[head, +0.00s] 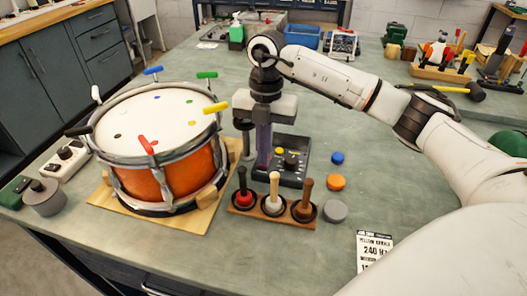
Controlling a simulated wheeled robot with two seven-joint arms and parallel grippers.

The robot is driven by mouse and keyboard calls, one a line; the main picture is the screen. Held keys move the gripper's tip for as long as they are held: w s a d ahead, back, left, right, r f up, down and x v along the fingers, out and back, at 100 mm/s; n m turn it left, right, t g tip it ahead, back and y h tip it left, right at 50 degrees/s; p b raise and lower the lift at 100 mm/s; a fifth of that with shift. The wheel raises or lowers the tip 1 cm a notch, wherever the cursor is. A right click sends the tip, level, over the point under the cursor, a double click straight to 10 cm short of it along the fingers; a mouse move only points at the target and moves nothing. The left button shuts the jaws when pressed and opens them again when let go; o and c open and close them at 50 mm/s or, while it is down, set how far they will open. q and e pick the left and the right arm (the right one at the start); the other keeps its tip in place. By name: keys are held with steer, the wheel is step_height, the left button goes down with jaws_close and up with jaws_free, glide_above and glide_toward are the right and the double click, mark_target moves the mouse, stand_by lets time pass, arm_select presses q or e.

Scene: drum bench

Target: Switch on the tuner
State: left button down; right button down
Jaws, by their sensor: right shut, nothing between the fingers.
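A dark box with a yellow button and a black knob (292,161), which looks like the tuner, lies on the bench right of the drum. My right gripper (263,163) points down at the left side of this box, its fingers shut and empty. I cannot tell whether the fingertips touch the box. The gripper and its fingers hide part of the box's left side. Whether the tuner is on cannot be read from here. My left gripper is not in view.
An orange drum (165,168) with coloured pegs stands on a wooden board (193,218) at left. A wooden rack (273,212) holds several handled tools in front of the box. Blue (338,158), orange (336,182) and grey (335,211) discs lie to its right. Bench beyond the arm is partly clear.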

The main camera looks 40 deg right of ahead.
steer(key=shift+s+a+f, duration=0.1)
steer(key=shift+f, duration=0.15)
stand_by(0.4)
